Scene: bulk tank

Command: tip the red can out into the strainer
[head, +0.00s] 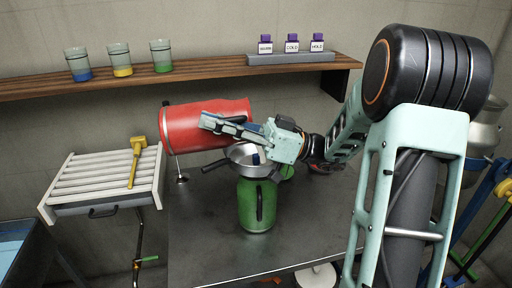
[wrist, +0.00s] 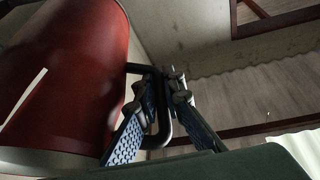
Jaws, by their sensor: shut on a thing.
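The red can (head: 180,130) is tipped over on its side, nearly level, above the bench. My gripper (head: 222,126) is in front of it, with its fingers closed around the can's dark handle (wrist: 162,130). The red can's body (wrist: 75,75) fills the left of the wrist view. The metal strainer (head: 242,155) sits on top of the green can (head: 257,207), below and right of the red can, partly hidden by my gripper. I cannot see the red can's opening clearly or anything pouring.
A slatted white rack (head: 95,180) with a yellow tool (head: 136,160) is left. The wooden shelf (head: 190,77) behind holds glasses with coloured contents and purple-capped bottles (head: 292,43). A white round item (head: 316,276) is at the front right. The front-left bench is clear.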

